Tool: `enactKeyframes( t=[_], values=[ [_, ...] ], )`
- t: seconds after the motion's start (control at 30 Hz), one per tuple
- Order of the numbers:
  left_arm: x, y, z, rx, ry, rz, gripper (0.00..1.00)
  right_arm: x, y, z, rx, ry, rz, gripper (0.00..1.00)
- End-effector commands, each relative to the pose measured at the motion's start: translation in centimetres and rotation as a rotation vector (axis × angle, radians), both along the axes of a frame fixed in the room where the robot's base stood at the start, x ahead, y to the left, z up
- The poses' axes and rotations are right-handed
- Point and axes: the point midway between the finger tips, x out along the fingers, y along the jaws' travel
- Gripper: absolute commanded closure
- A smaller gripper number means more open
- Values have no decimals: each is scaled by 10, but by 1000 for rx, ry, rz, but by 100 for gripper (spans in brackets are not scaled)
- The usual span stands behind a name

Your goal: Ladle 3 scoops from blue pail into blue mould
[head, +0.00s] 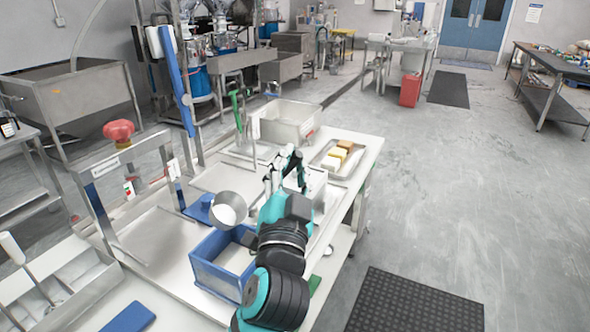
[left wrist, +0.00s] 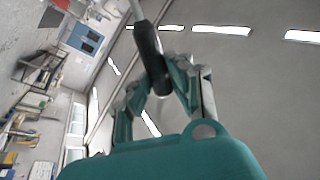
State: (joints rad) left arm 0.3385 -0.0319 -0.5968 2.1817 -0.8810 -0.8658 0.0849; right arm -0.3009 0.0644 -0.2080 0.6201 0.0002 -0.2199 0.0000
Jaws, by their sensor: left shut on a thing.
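My left gripper (head: 273,180) is shut on the dark handle of the ladle, which also shows between the fingers in the left wrist view (left wrist: 150,50). The metal ladle bowl (head: 226,208) has white stuff in it and hangs to the left of the gripper, above the bench. A deep blue rectangular container (head: 207,275), which looks like the blue pail, stands below and in front of the bowl, with pale contents. A low blue piece (head: 198,210) lies just left of the bowl and is partly hidden by it; I cannot tell if it is the mould. My right gripper is out of view.
A tray (head: 345,172) with yellow and brown blocks and a grey-white bin (head: 290,125) stand farther back on the bench. A divided tray (head: 75,290) lies at front left.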

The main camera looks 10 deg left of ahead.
Motion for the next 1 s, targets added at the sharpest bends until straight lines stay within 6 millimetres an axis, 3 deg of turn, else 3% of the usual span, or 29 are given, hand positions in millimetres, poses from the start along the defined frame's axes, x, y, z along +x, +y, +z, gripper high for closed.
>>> enactKeyframes(
  t=[0.1,0.33,1.0],
  values=[
    [0,4,7,-25,10,4,100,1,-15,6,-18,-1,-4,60],
    [7,21,22,-114,51,5,100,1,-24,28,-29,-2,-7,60],
    [36,83,65,-444,204,5,100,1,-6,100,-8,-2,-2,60]
  ],
)
